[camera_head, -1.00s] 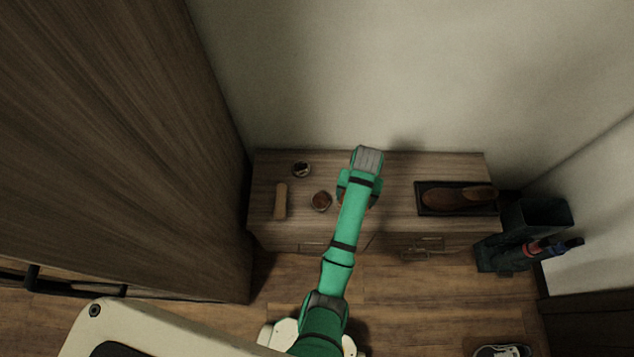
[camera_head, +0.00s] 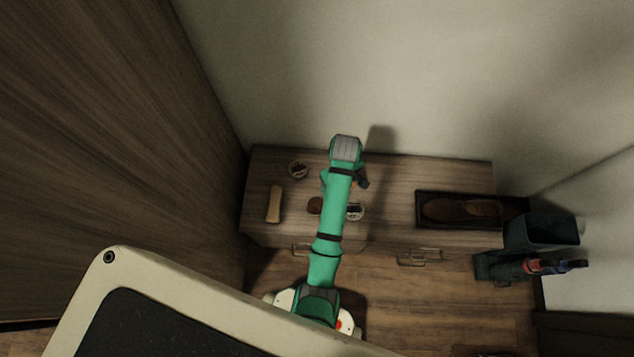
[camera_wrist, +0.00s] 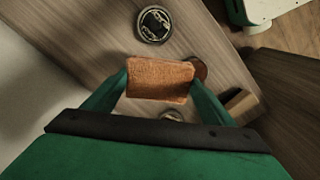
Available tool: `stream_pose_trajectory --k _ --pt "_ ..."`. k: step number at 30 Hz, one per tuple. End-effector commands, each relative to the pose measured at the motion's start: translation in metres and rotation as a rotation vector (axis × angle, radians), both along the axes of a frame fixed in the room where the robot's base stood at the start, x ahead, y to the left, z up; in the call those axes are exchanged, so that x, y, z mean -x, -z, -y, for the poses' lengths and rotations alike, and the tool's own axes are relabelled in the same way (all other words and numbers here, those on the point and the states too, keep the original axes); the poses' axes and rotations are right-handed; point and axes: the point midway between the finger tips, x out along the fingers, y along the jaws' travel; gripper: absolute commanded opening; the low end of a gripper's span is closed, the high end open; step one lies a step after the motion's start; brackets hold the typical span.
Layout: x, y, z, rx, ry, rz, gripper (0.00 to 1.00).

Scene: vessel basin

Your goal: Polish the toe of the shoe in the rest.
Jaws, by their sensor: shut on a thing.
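My gripper (camera_wrist: 158,88) is shut on an orange-brown, cloth-textured pad (camera_wrist: 160,76), held between both fingers above the bench. In the head view my arm hides the pad and most of the gripper, over the middle of the bench. A brown shoe (camera_head: 460,211) lies in a dark, shallow rest (camera_head: 421,222) at the bench's right end, apart from my gripper. An open tin with brown contents (camera_head: 315,205) stands left of my arm. A tin with a dark, patterned lid (camera_head: 355,211) stands just right of it and also shows in the wrist view (camera_wrist: 154,24).
A small round tin (camera_head: 298,169) and a tan wooden block (camera_head: 274,204) stand on the bench's left. A dark bin-like holder (camera_head: 540,232) stands right of the bench. A tall wooden cabinet (camera_head: 90,150) closes the left side. Bench top between arm and rest is clear.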

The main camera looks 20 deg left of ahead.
Motion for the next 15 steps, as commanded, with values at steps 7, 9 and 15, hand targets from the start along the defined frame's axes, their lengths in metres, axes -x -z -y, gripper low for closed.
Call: stream_pose_trajectory --k 7,9,15 --pt "0.036 0.009 -0.035 -0.003 -0.553 -0.006 0.59" --pt "0.044 0.010 -0.042 -0.004 -0.676 -0.006 0.59" --pt "0.058 0.012 -0.055 -0.007 -0.900 -0.006 0.59"
